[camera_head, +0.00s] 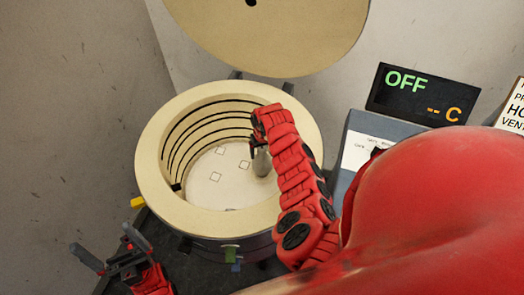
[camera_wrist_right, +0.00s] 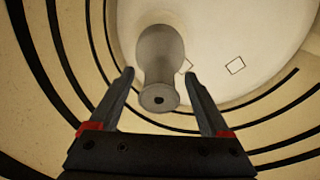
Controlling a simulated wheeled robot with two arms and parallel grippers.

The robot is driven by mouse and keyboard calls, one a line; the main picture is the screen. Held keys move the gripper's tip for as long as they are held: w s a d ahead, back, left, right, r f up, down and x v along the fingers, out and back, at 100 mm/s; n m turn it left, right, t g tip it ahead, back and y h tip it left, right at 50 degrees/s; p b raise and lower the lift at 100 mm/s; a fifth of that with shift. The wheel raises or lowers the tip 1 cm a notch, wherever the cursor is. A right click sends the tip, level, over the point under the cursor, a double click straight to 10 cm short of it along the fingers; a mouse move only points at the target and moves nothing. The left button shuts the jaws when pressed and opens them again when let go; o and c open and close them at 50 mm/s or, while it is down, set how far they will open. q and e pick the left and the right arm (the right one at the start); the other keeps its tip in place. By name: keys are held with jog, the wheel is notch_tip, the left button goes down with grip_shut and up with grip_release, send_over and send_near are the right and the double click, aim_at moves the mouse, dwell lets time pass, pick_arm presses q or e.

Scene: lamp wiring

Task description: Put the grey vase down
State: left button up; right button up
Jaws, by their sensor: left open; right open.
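The grey vase (camera_head: 262,163) is inside the round kiln (camera_head: 160,190), at the right side of its pale floor (camera_head: 225,180). In the right wrist view the vase (camera_wrist_right: 160,62) shows with its small dark mouth towards me and its body over the floor; it seems to stand there. My right gripper (camera_head: 257,143) reaches down into the kiln. Its fingers (camera_wrist_right: 160,88) are open, one on each side of the vase's neck, with a visible gap on both sides. My left gripper (camera_head: 112,248) is open and empty, outside the kiln at the lower left.
The kiln wall has dark grooves and a thick rim close around my right arm. The round lid (camera_head: 270,35) is raised behind. Outlined squares (camera_head: 244,165) mark the floor, which is otherwise clear to the left. A display (camera_head: 422,95) reads OFF, above a grey control box.

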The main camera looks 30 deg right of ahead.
jog(key=r, duration=0.4)
jog(key=s+r+b, duration=0.1)
jog(key=r, duration=0.7)
jog(key=shift+s+a+r+b, duration=0.1)
jog(key=shift+s+a+b, duration=0.1)
jog(key=shift+b, duration=0.15)
jog(key=shift+d, duration=0.1)
